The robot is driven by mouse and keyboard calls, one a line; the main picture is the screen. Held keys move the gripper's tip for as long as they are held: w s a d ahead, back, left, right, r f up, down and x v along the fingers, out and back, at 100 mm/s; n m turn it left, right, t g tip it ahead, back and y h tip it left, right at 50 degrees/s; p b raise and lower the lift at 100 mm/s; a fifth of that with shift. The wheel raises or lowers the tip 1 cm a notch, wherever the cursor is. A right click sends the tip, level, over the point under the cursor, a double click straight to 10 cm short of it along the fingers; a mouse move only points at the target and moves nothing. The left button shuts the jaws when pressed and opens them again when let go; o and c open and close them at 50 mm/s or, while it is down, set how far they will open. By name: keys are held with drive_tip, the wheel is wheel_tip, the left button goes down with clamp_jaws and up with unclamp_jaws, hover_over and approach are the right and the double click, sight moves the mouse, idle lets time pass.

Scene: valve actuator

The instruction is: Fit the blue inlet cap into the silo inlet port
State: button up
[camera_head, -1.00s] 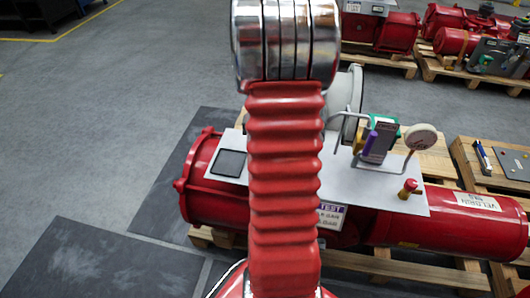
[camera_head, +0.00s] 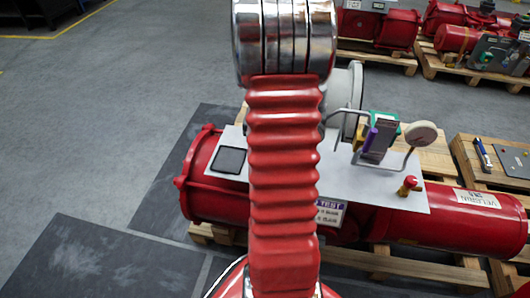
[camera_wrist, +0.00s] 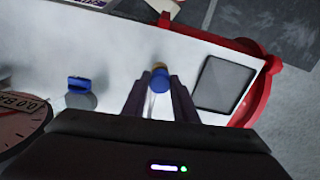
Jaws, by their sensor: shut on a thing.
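In the wrist view my gripper (camera_wrist: 159,97) has its dark fingers shut around a small blue cap (camera_wrist: 160,81) with a yellow part at its far end. The cap is over the pale plate of the actuator (camera_wrist: 119,50). Another blue piece (camera_wrist: 78,83) is left of my gripper, beside a grey round part; I cannot tell what it is. I cannot make out the silo inlet port for certain. In the head view my arm hides my gripper and the cap. The plate (camera_head: 345,188) lies over a red actuator body (camera_head: 457,226).
A dial gauge (camera_wrist: 18,122) is close at lower left in the wrist view. A black square panel (camera_wrist: 222,83) lies to the right. In the head view, bent pipes, a purple handle (camera_head: 370,140) and a red knob (camera_head: 409,184) stand up from the plate right of my arm.

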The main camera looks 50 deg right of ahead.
drive_tip(key=shift+f, duration=0.55)
drive_tip(key=o, duration=1.1)
drive_tip(key=shift+r, duration=0.15)
wheel_tip(320, 180, up, 13)
drive_tip(key=shift+r, duration=0.2)
idle(0.8)
drive_tip(key=a+r+n+t, duration=0.2)
drive_tip(key=a+r+n, duration=0.1)
drive_tip(key=a, duration=0.9)
drive_tip(key=s+a+r+n+t, duration=0.1)
drive_tip(key=a+r+n, duration=0.3)
drive_tip(key=a, duration=0.8)
drive_tip(key=s+a+r+n+t, duration=0.1)
drive_tip(key=a+r+n, duration=0.3)
drive_tip(key=a, duration=0.9)
drive_tip(key=shift+s+n+t, duration=0.1)
drive_tip(key=shift+n+t, duration=0.5)
drive_tip(key=shift+t, duration=0.2)
